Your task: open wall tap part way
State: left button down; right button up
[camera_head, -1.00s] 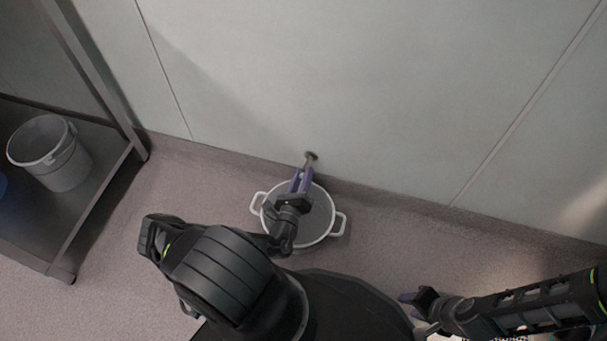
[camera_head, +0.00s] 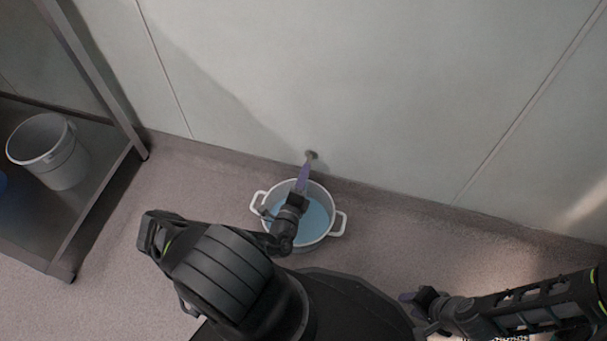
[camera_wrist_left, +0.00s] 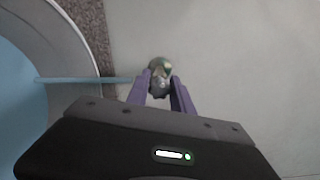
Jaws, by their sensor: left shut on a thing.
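The wall tap (camera_head: 312,155) sticks out low from the pale wall; much of it is hidden behind my left gripper in the head view. My left gripper (camera_head: 305,168) is shut on the tap, its purple fingers on either side of the metal knob (camera_wrist_left: 160,72) in the left wrist view. A thin blue stream of water (camera_wrist_left: 85,80) runs from beside the tap into the white pot (camera_head: 338,225). Blue water (camera_head: 316,219) covers the pot's bottom. My right gripper (camera_head: 406,297) is at the lower right, away from the tap; its jaw opening is unclear.
The two-handled pot stands on the speckled floor right under the tap, close to the wall. A metal shelf (camera_head: 100,190) with a grey bucket (camera_head: 60,165) stands at the left. The floor right of the pot is clear.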

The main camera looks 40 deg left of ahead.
dwell(0.3)
pick_arm(q)
jog(key=c, duration=1.1)
grip_release()
jog(key=shift+s, duration=0.1)
